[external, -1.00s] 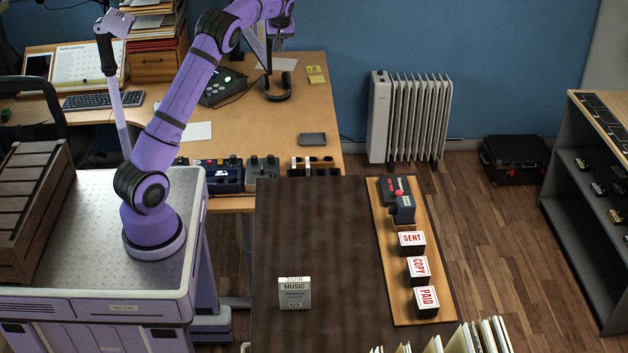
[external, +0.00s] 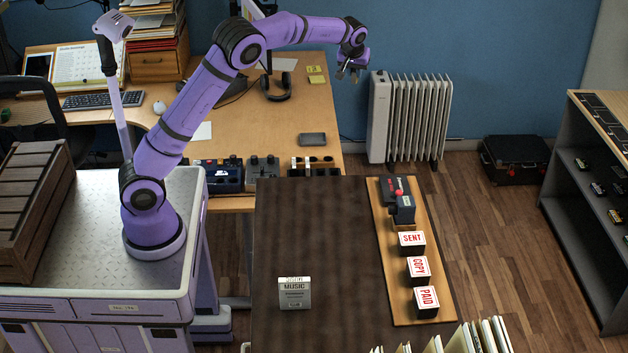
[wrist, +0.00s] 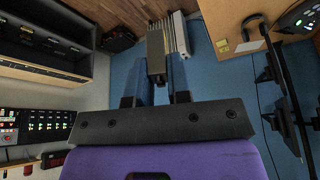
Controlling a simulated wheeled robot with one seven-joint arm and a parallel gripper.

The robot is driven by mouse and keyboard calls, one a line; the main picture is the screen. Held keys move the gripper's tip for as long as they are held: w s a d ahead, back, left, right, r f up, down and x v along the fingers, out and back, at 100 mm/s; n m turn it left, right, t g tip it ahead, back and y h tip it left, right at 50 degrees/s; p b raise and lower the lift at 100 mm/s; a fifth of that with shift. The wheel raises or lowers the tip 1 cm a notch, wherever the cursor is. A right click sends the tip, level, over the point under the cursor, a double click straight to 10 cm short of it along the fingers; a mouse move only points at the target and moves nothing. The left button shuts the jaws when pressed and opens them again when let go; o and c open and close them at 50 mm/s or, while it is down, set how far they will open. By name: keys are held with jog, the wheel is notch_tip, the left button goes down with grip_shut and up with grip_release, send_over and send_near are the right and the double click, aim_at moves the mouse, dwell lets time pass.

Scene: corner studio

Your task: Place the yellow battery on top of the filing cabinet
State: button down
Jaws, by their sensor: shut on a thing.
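My gripper (external: 350,74) is raised above the far right part of the desk, near the blue wall. In the wrist view my gripper (wrist: 165,90) is shut on a dark grey block (wrist: 156,50) between its fingers. No yellow shows on this block, so I cannot tell by its colour whether it is the yellow battery. No filing cabinet is clearly recognisable. A piece of furniture with a dark brown top (external: 310,225) stands in front; its sides are hidden. A small wooden drawer unit (external: 157,67) stands on the desk under stacked papers.
The dark top holds a music box (external: 294,293) and a wooden board (external: 407,300) with several stamps; its left and middle are mostly clear. The desk (external: 300,110) carries headphones and devices. A white radiator (external: 410,118), black case (external: 515,158) and grey shelf (external: 580,225) stand to the right.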

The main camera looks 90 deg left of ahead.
jog(key=w+d+m+t, duration=0.15)
jog(key=w+d, duration=0.25)
jog(key=d, duration=0.9)
jog(key=w+d+m, duration=0.2)
jog(key=w+d, duration=0.3)
jog(key=d, duration=0.8)
jog(key=s+d+m+h, duration=0.15)
jog(key=d+m, duration=0.25)
jog(key=d, duration=1.9)
jog(key=s+d+m+h, duration=0.1)
jog(key=s+d+m, duration=0.1)
jog(key=s+d, duration=0.65)
jog(key=s+d+m+t+h, duration=0.15)
jog(key=s+d, duration=0.25)
jog(key=d, duration=1)
jog(key=s+d+m, duration=0.3)
jog(key=s+d, duration=0.3)
jog(key=d, duration=0.6)
jog(key=f, duration=1.1)
jog(key=shift+w+a, duration=0.1)
jog(key=shift+w, duration=0.1)
jog(key=shift+f, duration=2.15)
jog(key=shift+f, duration=0.2)
